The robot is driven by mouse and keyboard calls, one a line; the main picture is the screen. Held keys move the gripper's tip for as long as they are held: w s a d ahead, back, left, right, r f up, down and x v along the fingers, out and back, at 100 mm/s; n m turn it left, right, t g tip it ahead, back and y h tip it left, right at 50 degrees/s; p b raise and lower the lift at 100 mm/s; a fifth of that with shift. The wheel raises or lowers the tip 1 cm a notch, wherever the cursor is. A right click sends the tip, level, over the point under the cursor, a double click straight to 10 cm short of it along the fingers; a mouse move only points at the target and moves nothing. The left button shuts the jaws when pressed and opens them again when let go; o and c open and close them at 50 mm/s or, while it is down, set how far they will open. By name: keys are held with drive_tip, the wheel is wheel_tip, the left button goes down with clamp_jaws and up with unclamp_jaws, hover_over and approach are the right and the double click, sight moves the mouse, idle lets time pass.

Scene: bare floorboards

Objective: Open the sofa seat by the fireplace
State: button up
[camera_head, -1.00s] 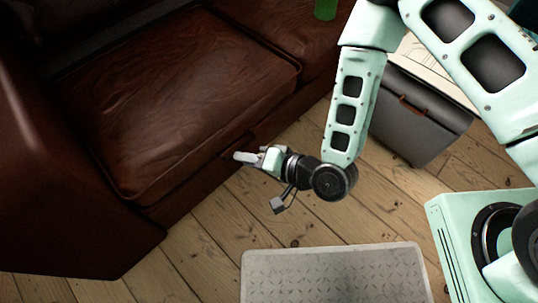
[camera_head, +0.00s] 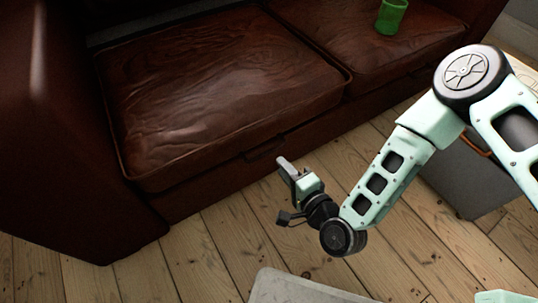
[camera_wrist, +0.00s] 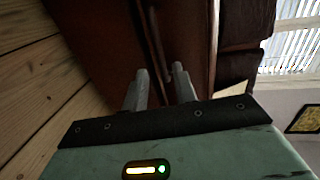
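The brown leather sofa has a left seat cushion (camera_head: 215,85) and a right seat cushion (camera_head: 365,35). A dark handle (camera_head: 266,149) is on the front panel below the left cushion; it also shows in the wrist view as a long bar (camera_wrist: 155,35). My gripper (camera_head: 284,164) is just in front of this panel, right of the handle in the head view. I cannot tell whether the fingertips touch anything. The left seat is down. No fireplace shows.
A green cup (camera_head: 391,16) stands on the right cushion. A grey box (camera_head: 465,175) stands on the floor at the right, partly behind my arm.

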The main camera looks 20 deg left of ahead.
sight(268, 151)
drive_tip(key=b+x, duration=0.2)
drive_tip(key=x, duration=0.6)
drive_tip(key=shift+a+b, duration=0.15)
drive_tip(key=shift+b, duration=0.15)
clamp_jaws()
